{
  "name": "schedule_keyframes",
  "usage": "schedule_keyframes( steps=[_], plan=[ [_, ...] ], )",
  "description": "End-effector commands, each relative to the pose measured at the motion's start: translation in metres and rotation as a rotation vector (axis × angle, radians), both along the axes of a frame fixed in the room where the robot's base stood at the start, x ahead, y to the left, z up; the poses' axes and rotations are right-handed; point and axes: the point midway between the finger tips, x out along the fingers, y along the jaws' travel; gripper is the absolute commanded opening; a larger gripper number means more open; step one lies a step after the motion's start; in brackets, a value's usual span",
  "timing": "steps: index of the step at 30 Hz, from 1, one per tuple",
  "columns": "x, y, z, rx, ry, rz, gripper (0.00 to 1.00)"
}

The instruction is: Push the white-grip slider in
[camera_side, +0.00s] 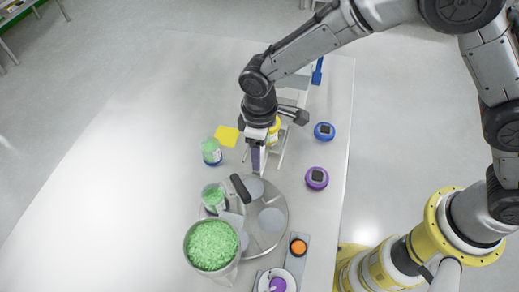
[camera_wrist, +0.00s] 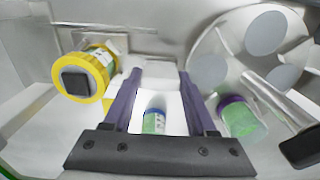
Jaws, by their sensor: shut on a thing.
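My gripper (camera_side: 257,172) points down over the white table, left of a light rail-like frame (camera_side: 281,158) in the side view. In the wrist view its two purple fingers (camera_wrist: 160,74) are closed on a white block between their tips, which looks like the white grip (camera_wrist: 158,68) of the slider. The side view does not show the grip clearly, as the fingers cover it. How far the slider stands out cannot be told.
A yellow-capped jar (camera_wrist: 95,72) stands close beside the fingers. A round plate (camera_side: 270,238) with a black handle (camera_side: 240,188) lies near. A green-filled jar (camera_side: 212,152), a bowl of green granules (camera_side: 212,248) and blue (camera_side: 324,131) and purple (camera_side: 316,177) lidded items stand around. The table's left is clear.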

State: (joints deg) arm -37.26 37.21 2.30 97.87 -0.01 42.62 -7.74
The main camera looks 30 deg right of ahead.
Motion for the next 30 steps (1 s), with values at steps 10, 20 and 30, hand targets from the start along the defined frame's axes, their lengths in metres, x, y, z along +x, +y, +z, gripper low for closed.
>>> schedule_keyframes(
  steps=[10,20,30],
  plan=[
    [0.031,-0.03,0.001,0.001,-0.002,-0.008,0.0],
    [0.083,-0.082,0.001,0.001,-0.002,-0.004,0.0],
    [0.09,-0.089,0.001,0.0,-0.007,-0.001,0.0]
  ],
)
